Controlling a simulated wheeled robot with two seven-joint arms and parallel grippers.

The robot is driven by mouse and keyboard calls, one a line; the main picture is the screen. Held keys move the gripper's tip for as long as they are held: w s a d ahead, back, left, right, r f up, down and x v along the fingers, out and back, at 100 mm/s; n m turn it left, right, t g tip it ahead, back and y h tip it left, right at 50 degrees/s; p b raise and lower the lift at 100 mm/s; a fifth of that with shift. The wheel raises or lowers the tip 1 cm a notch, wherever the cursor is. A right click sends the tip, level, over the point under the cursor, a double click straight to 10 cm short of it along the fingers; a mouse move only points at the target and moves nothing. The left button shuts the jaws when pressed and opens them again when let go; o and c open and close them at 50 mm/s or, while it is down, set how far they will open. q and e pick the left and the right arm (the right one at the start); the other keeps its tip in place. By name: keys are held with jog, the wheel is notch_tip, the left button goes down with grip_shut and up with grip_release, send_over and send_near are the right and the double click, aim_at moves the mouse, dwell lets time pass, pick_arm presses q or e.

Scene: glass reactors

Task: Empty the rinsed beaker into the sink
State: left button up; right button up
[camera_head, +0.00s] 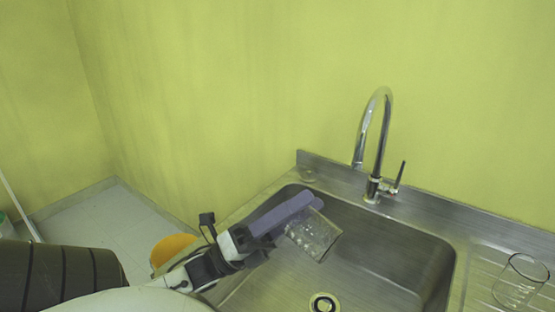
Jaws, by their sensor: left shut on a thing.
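A clear glass beaker (318,241) is tilted over the left part of the steel sink (385,240), its far end pointing right and down. My left gripper (292,212) is shut on the beaker, its purple-grey finger lying along the glass. Small light specks or drops show on the glass; I cannot tell how much liquid is inside. The beaker is above the basin, left of the faucet (378,150) and up from the drain (324,303). My right gripper is not in view.
A second clear glass beaker (519,283) stands on the ribbed drainboard at the right. A faucet handle (399,177) sticks up behind the basin. An orange bucket-like thing (172,249) is left of the sink. The right half of the basin is clear.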

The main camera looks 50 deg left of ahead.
pick_arm(q)
jog(key=shift+s+a+r+n+t+y, duration=0.1)
jog(key=shift+a+r+n+t+y, duration=0.4)
jog(key=shift+n, duration=0.3)
jog(key=shift+a+n+t+y, duration=0.15)
jog(key=shift+n+t+y, duration=0.15)
jog(key=shift+n+t, duration=0.1)
jog(key=shift+s+a+r+n+t+y, duration=0.1)
jog(key=shift+a+n+t+y, duration=0.15)
jog(key=shift+n+t+y, duration=0.5)
jog(key=r+n+y, duration=0.1)
jog(key=n+y, duration=0.1)
jog(key=n, duration=0.1)
jog(key=a+r+n+t+y, duration=0.1)
jog(key=n+y, duration=0.2)
jog(key=r+n+y, duration=0.1)
jog(key=n+y, duration=0.1)
jog(key=n, duration=0.1)
jog(key=shift+s+a+t+y, duration=0.15)
jog(key=shift+a+t+y, duration=0.15)
jog(key=shift+t+y, duration=0.05)
jog(key=shift+s+a+f+n+g+y, duration=0.1)
jog(key=shift+a+n+g+y, duration=0.15)
jog(key=shift+n+y, duration=1.2)
jog(key=shift+a+n+g+y, duration=0.2)
jog(key=shift+n+y, duration=1.1)
jog(key=shift+y, duration=0.1)
jog(key=shift+s+a+f+n+g+y, duration=0.1)
jog(key=shift+a+n+g+y, duration=0.15)
jog(key=shift+n+y, duration=1.2)
